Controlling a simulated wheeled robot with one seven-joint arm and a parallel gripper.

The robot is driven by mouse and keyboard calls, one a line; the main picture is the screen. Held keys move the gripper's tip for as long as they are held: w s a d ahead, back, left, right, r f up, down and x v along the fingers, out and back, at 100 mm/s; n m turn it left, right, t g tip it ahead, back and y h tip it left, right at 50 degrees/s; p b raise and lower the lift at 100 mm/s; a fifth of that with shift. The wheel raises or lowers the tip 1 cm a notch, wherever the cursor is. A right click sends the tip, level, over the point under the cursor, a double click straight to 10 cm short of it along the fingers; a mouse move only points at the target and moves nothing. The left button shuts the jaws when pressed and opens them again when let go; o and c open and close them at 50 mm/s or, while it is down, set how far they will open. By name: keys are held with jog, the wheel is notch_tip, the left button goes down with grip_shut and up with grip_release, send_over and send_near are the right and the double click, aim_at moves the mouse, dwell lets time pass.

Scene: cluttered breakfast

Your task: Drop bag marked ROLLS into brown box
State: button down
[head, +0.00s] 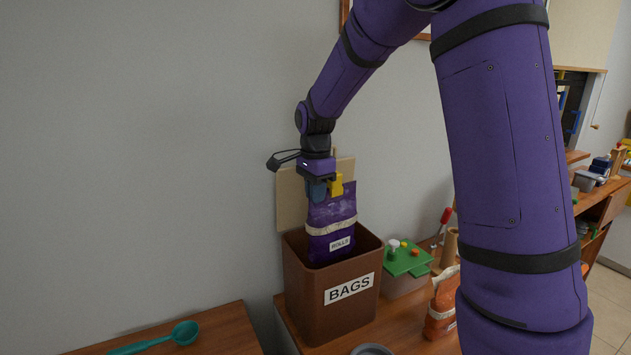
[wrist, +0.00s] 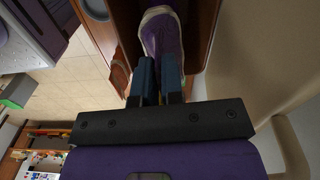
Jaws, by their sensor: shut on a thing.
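The purple bag marked ROLLS (head: 331,229) hangs upright from my gripper (head: 325,187). My gripper is shut on the top of the bag. The brown box labelled BAGS (head: 330,301) stands below, and the bag's lower part is inside its open mouth. In the wrist view the bag (wrist: 162,34) shows beyond the two fingers of my gripper (wrist: 158,78), with the brown box wall (wrist: 203,30) beside it. The inside bottom of the box is hidden.
A grey container with a green lid (head: 407,259) stands right of the box. An orange bag (head: 441,308) stands on the wooden table at the front right. A teal spoon (head: 184,333) lies on the left table. A tan board (head: 291,200) rises behind the box.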

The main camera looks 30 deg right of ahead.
jog(key=shift+f, duration=10.8)
jog(key=c, duration=1.2)
grip_release()
jog(key=shift+o, duration=0.2)
notch_tip(320, 180, up, 11)
jog(key=shift+f, duration=0.1)
